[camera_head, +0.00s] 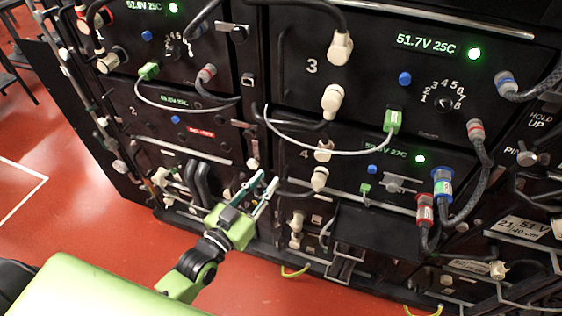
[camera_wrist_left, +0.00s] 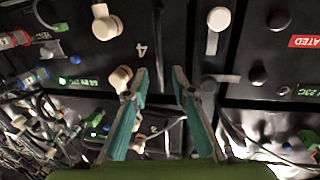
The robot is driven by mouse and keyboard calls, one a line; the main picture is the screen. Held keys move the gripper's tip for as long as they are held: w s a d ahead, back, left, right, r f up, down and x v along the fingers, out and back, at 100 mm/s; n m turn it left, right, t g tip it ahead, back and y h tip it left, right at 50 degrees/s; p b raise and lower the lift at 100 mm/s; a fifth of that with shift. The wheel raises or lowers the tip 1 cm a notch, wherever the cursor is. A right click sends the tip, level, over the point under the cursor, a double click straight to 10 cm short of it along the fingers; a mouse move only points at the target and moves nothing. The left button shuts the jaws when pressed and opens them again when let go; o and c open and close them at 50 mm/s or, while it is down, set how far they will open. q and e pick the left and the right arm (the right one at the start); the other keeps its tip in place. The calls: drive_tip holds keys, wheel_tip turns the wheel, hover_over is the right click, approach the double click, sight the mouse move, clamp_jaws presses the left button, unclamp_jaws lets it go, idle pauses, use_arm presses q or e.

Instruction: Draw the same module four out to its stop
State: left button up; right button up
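Module four (camera_head: 340,168), a black unit marked "4" with a small green display and a lit green lamp, sits in the rack below module three. Cream plugs (camera_head: 320,179) are on its left side, and blue and red banded cable plugs (camera_head: 442,184) are at its right. My left gripper (camera_head: 267,178) is green with teal fingers, held just left of module four's left edge. In the left wrist view the fingers (camera_wrist_left: 160,70) are apart with nothing between them, and the "4" label (camera_wrist_left: 140,50) shows beyond them. My right gripper is not seen.
Module three (camera_head: 330,66) is above, with a pale cable looping to a green plug (camera_head: 393,120). Module two (camera_head: 160,115), with a red label, is at the left. Thick dark cables hang at the right (camera_head: 480,165). The red floor (camera_head: 90,210) in front is open.

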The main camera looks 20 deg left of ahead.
use_arm(q)
hover_over(281, 178)
drive_tip(key=shift+w, duration=0.35)
clamp_jaws()
